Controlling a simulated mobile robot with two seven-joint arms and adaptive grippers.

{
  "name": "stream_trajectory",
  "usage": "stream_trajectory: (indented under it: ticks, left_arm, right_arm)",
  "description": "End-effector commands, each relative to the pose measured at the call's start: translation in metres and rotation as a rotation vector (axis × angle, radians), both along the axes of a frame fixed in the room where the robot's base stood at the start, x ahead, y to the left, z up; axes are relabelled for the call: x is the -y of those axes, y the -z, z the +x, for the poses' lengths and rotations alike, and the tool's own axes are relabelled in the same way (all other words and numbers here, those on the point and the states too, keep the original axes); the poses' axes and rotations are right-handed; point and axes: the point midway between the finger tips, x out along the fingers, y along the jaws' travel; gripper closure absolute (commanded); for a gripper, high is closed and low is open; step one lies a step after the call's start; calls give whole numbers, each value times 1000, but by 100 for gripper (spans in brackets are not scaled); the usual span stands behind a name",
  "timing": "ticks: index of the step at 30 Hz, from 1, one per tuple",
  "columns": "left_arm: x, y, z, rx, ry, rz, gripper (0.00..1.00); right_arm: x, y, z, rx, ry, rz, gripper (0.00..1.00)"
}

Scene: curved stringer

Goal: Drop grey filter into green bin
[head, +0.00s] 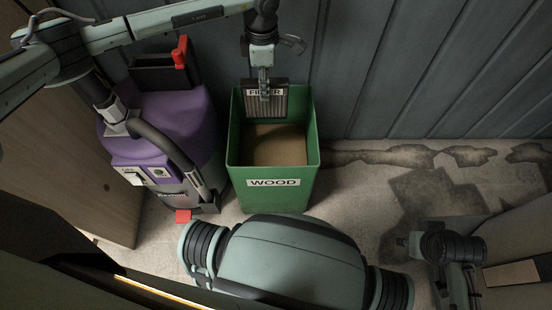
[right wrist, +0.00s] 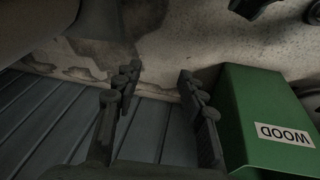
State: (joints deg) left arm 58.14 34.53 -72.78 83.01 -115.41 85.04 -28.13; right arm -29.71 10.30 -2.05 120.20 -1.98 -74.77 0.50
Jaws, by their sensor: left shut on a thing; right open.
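The green bin (head: 244,188) with a white "WOOD" label stands on the floor against the panelled wall in the head view. Its inside bottom looks brown. My left gripper (head: 264,92) is shut on the grey filter (head: 274,108), a ribbed panel with a "FILTER" label. It holds the filter upright at the bin's back, over the opening; the exact height above the rim is hard to tell. In the right wrist view, my right gripper (right wrist: 158,95) is open and empty, with the green bin (right wrist: 250,110) to its right.
A purple machine (head: 170,125) with a hose stands close to the bin's left. An open dark box (head: 160,75) with a red handle is on top of it. The grey panelled wall (head: 400,70) is right behind the bin. Stained floor (head: 350,185) lies free to the right.

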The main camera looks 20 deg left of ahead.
Motion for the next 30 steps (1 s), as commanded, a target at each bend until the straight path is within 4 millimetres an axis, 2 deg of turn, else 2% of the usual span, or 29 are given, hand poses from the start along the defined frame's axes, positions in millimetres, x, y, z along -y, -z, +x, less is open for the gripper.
stream_trajectory:
  ticks: [3,12,23,24,30]
  left_arm:
    - [1,16,0,0,1,-1,100]
    - [0,34,0,0,3,-1,100]
    - [0,36,0,0,3,-1,100]
    - [0,36,0,0,3,-1,74]
    - [0,36,0,0,3,-1,53]
  right_arm:
    - [1,-14,-1,11,0,-9,59]
    - [1,-43,-8,22,4,-23,59]
    - [2,-49,-9,24,5,-25,59]
    - [2,-49,-9,24,5,-25,59]
    - [1,-49,-9,25,4,-25,59]
